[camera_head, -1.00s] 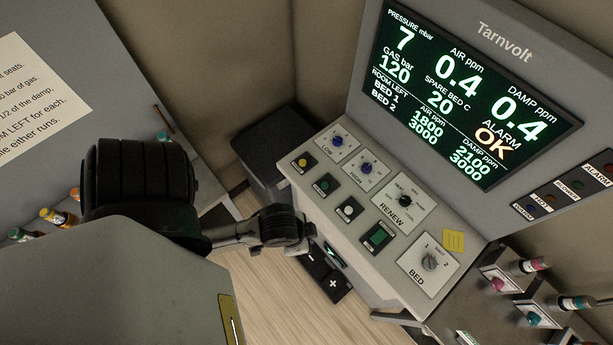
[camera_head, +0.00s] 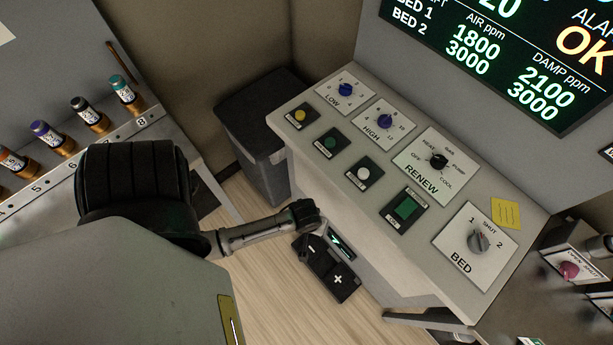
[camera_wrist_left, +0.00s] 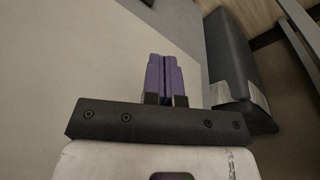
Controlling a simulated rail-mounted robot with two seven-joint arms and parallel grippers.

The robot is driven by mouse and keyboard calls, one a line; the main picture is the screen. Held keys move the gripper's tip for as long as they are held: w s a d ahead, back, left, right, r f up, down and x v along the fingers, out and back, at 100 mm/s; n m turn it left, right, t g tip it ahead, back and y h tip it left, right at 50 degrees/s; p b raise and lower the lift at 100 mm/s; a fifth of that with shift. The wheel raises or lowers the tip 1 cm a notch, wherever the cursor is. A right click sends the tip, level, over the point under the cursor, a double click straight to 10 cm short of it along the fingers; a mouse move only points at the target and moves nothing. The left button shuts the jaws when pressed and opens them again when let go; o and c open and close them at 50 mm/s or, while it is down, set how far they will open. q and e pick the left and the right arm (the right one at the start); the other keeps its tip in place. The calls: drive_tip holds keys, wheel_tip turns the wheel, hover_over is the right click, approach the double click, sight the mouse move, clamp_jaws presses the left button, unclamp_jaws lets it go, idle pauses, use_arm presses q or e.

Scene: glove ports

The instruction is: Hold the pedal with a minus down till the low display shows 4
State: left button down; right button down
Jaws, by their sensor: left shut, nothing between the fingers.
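The pedal with a minus (camera_head: 311,250) is the upper-left one of a dark pair on the floor at the console's foot. The pedal with a plus (camera_head: 338,280) is beside it. The low display (camera_head: 342,245) glows green next to them; its figure is too slanted and small to read. My left arm reaches over from the left, its dark joint just above the minus pedal in the picture. The left gripper's purple fingers (camera_wrist_left: 164,78) show in the wrist view, shut and empty; the head view does not clearly show them. The wrist view shows no pedal. My right gripper is out of view.
The sloped console (camera_head: 300,165) with knobs and buttons overhangs the pedals. A dark bin (camera_head: 255,115) stands left of it. A bench with several bottles (camera_head: 60,138) is at the left. Wooden floor (camera_head: 265,285) in front of the pedals is clear.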

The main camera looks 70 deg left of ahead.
use_arm(q)
wheel_tip(320, 180, down, 21)
drive_tip(key=a+n+g+b, duration=0.15)
drive_tip(key=n+b, duration=0.35)
drive_tip(key=b, duration=0.7)
drive_tip(key=n+b, duration=0.7)
drive_tip(key=b, duration=0.6)
hover_over(313, 248)
drive_tip(key=s+d, duration=0.1)
drive_tip(key=s, duration=0.3)
wheel_tip(313, 248, down, 20)
drive_tip(key=shift+f+h+b, duration=0.3)
drive_tip(key=shift+f+b, duration=0.15)
drive_tip(key=shift+f, duration=0.35)
wheel_tip(313, 248, down, 12)
drive_tip(key=b, duration=0.9)
drive_tip(key=shift+b, duration=0.3)
drive_tip(key=shift+f+b, duration=0.85)
drive_tip(key=shift+f, duration=0.1)
